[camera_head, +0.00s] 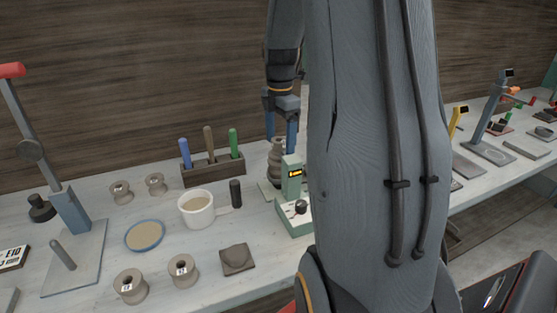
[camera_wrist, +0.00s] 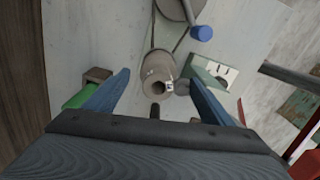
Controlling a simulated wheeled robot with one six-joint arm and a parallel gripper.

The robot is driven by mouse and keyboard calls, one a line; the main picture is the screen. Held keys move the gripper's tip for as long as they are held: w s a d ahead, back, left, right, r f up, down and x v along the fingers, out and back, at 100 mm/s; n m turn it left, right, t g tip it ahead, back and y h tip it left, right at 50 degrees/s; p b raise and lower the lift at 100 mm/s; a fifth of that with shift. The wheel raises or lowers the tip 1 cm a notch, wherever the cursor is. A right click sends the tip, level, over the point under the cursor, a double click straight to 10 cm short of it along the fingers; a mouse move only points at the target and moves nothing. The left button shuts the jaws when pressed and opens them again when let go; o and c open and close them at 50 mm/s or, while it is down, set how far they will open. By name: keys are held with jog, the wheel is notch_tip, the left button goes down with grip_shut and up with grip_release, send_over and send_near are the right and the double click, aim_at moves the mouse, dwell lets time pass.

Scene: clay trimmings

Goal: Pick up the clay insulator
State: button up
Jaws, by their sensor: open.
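My arm hides part of the bench to the right.
A wooden holder (camera_head: 212,172) with coloured handles is to the left. A mug (camera_head: 197,213), several labelled spools (camera_head: 130,286) and a brown block (camera_head: 237,260) occupy the bench further left.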

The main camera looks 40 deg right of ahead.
aim_at(279, 159)
jog(key=shift+w+a+f+p, duration=0.1)
jog(key=shift+f+p, duration=1.2)
jog(key=shift+f, duration=2.2)
jog(key=c, duration=1.6)
